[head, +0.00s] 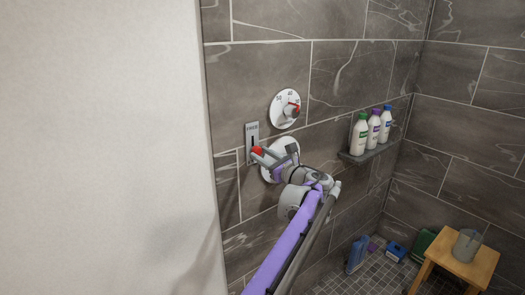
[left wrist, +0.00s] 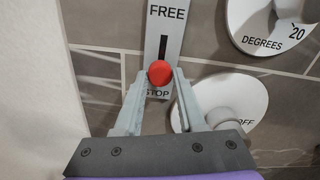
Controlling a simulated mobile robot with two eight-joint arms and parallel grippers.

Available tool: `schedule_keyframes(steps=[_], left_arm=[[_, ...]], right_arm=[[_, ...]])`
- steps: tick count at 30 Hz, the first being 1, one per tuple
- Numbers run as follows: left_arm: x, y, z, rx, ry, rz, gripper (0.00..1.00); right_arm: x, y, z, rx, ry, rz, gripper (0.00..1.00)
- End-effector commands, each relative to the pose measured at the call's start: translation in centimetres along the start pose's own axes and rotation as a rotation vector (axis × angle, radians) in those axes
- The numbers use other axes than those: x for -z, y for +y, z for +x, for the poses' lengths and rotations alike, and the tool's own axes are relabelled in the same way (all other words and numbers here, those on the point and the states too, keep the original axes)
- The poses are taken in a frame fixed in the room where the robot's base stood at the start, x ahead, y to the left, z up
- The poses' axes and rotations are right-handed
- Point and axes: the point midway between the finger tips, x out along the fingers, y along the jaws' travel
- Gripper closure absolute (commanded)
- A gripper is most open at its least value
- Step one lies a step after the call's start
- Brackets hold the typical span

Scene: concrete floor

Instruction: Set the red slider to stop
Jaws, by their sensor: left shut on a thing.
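The red slider (left wrist: 159,72) is a round red knob at the lower end of the dark slot in a grey plate (left wrist: 163,20) marked FREE at the top and STOP at the bottom. The knob partly covers the STOP end, just above the word. In the head view the red slider (head: 257,151) sits low on the plate (head: 252,130). My left gripper (left wrist: 153,78) has its two fingers on either side of the knob and is shut on it. It also shows in the head view (head: 262,155). My right gripper is not in view.
A temperature dial (head: 285,108) is on the wall above right. A second round white dial (left wrist: 225,100) sits close beside my right-hand finger. A shelf (head: 372,151) with several bottles is further right. A wooden stool (head: 456,262) stands on the floor.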

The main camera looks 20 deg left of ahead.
Motion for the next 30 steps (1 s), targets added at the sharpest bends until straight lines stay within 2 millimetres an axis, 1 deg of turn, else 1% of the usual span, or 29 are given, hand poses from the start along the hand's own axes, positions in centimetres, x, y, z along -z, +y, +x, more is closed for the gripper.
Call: schedule_keyframes(steps=[1,5,6,8,9,11,19,22,26,30], left_arm=[[0.3,0.1,-0.1,-0.007,0.009,-0.004,1.00],[0.3,0.1,-0.1,-0.008,0.010,-0.005,1.00],[0.3,0.1,-0.1,-0.008,0.010,-0.005,0.58],[0.3,0.1,-0.1,-0.008,0.010,-0.005,0.48],[0.3,0.1,-0.1,-0.007,0.009,-0.004,0.40],[0.2,0.1,-0.1,-0.007,0.009,-0.004,0.31],[0.2,0.1,-0.1,-0.006,0.007,-0.003,0.31],[0.2,0.1,-0.6,-0.005,0.007,-0.003,0.31],[0.2,0.0,-2.5,-0.003,0.008,-0.003,0.31],[0.2,0.0,-5.5,-0.002,0.009,-0.003,0.31]], right_arm=[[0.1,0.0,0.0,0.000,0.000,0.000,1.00],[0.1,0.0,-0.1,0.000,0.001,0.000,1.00],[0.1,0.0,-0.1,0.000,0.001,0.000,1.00],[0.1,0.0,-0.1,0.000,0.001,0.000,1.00],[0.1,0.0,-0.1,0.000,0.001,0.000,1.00],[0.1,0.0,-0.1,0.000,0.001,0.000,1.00],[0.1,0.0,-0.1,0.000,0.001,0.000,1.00],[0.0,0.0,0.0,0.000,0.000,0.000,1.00],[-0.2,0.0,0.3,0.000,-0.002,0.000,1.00],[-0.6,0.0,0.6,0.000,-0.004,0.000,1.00]])
